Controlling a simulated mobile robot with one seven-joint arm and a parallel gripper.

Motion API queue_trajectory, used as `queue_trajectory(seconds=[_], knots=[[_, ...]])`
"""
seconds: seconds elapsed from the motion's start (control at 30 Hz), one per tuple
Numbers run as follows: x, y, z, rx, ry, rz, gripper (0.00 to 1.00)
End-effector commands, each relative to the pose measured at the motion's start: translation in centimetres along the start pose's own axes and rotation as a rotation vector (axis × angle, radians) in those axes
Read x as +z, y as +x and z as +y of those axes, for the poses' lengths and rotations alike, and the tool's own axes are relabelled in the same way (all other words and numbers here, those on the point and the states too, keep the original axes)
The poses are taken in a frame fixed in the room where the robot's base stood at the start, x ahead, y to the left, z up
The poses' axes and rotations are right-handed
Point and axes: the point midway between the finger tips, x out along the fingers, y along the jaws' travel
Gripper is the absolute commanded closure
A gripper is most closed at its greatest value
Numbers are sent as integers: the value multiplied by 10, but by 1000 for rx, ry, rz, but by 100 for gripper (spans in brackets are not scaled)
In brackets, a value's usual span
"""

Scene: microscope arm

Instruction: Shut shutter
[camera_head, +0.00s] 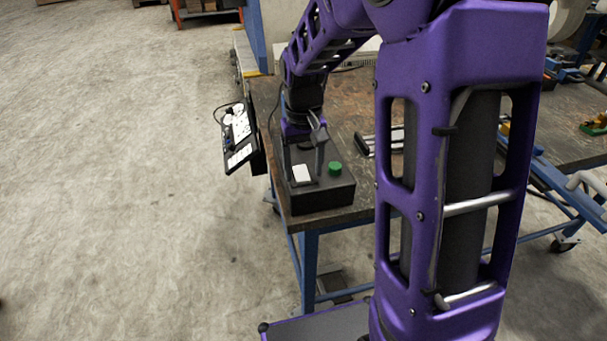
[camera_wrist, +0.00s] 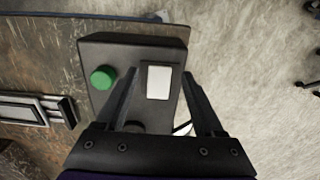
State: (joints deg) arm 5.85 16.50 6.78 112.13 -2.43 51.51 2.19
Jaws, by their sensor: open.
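A dark box (camera_head: 325,196) stands on the table near its left corner. The same box (camera_wrist: 120,52) fills the middle of the wrist view. On its top are a green round button (camera_head: 335,168), also in the wrist view (camera_wrist: 103,77), and a white rectangular plate (camera_head: 301,174), also in the wrist view (camera_wrist: 159,82). I cannot tell which part is the shutter. My gripper (camera_wrist: 160,74) is open and empty, pointing down over the box. Its fingers appear on either side of the white plate; contact cannot be told.
A dark panel with white parts and a cable (camera_head: 238,140) is at the table's left edge. A metal-framed item (camera_wrist: 38,109) lies on the table (camera_wrist: 45,60) beside the box. More tools lie on the right. The concrete floor (camera_head: 110,180) at left is clear.

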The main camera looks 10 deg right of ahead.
Motion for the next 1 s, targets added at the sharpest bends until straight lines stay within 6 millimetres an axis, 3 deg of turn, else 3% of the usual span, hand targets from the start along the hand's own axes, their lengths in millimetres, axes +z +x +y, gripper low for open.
queue_trajectory(seconds=[0.13,0.47,0.83,1.0], knots=[[0,12,0,0,0,-1,30],[0,14,0,0,0,0,32],[0,14,0,0,0,0,98],[0,13,0,0,0,-2,100]])
